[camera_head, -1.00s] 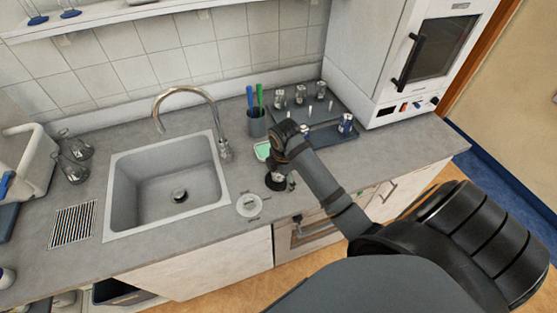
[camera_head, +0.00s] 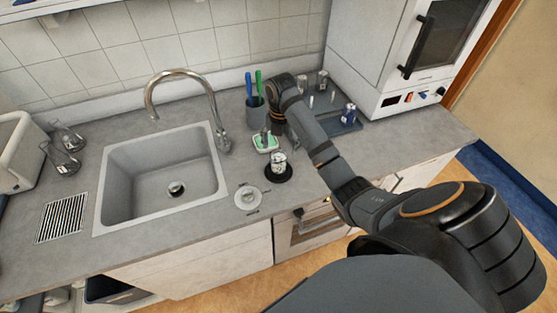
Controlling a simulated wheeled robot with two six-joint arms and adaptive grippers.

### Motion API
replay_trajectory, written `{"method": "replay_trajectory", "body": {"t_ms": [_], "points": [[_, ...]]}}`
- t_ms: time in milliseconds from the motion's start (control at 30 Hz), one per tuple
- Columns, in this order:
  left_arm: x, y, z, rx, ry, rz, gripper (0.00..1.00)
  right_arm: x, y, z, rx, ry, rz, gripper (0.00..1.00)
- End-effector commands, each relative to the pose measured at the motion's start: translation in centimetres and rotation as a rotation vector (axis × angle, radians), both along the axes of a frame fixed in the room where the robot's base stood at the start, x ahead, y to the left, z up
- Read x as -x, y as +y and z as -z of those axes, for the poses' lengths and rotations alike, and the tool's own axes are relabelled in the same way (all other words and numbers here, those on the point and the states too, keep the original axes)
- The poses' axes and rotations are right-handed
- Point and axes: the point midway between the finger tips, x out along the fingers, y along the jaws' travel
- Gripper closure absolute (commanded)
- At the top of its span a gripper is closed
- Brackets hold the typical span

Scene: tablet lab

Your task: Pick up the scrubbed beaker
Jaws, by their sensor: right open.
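A small clear glass beaker (camera_head: 279,160) stands upright on a round black pad (camera_head: 270,177) on the counter, right of the sink. More glassware stands on the dark tray at the back, and one glass beaker (camera_head: 322,81) shows there. The frames do not mark which beaker is scrubbed. My right gripper (camera_head: 268,131) is open and points down at the green sponge dish, behind and slightly left of the beaker on the pad, apart from it. My arm hides part of the tray. My left gripper is out of view.
A white dish with a green pad (camera_head: 265,143) lies under my right gripper. The sink (camera_head: 160,180) and tap are left, a round white disc (camera_head: 248,198) is in front, and the tray (camera_head: 345,127) and white oven (camera_head: 410,60) are right.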

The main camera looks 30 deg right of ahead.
Motion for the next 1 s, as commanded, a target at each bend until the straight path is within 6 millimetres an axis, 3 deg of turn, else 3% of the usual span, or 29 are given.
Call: {"method": "replay_trajectory", "body": {"t_ms": [167, 333, 433, 667, 1000], "points": [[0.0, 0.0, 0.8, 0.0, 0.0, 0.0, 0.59, 0.0, 0.1, 0.8, -0.001, -0.001, 0.0, 0.19], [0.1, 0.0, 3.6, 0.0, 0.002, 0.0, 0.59, 0.0, 0.6, 3.8, -0.001, 0.0, 0.0, 0.19], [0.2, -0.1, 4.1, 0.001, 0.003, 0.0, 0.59, 0.0, 0.6, 5.0, -0.001, 0.0, 0.0, 0.19], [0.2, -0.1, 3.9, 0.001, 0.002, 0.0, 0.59, 0.0, 0.6, 5.0, -0.001, -0.001, 0.0, 0.19], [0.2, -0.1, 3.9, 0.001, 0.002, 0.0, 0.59, 0.0, 0.5, 5.0, -0.001, -0.001, 0.001, 0.64]]}}
